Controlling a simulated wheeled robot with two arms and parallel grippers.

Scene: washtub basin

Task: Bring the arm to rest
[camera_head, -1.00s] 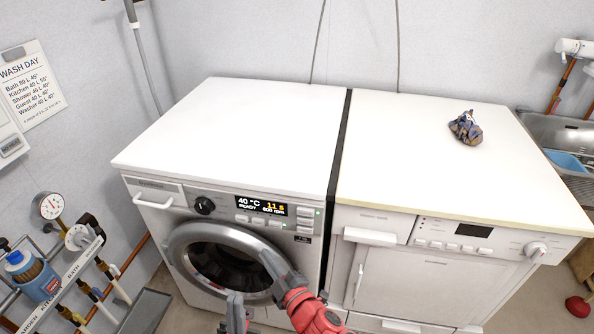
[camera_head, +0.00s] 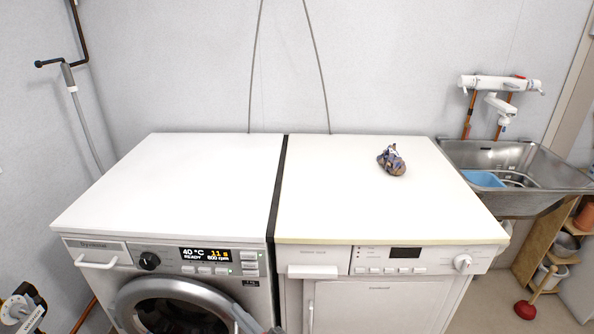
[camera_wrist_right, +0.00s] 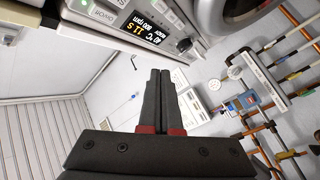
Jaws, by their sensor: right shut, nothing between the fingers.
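My right gripper shows in the right wrist view (camera_wrist_right: 160,76), with its two dark fingers side by side, shut and empty. In the head view only a grey tip of the right gripper (camera_head: 247,322) shows at the bottom edge, in front of the washing machine's round door (camera_head: 150,290). The washing machine (camera_head: 80,245) is on the left, and its display reads 40 °C and 11 s. My left gripper is in neither current view.
A metal sink (camera_head: 550,180) with a blue tub (camera_head: 484,179) stands at the right. Pipes and valves (camera_wrist_right: 270,90) show in the wrist view.

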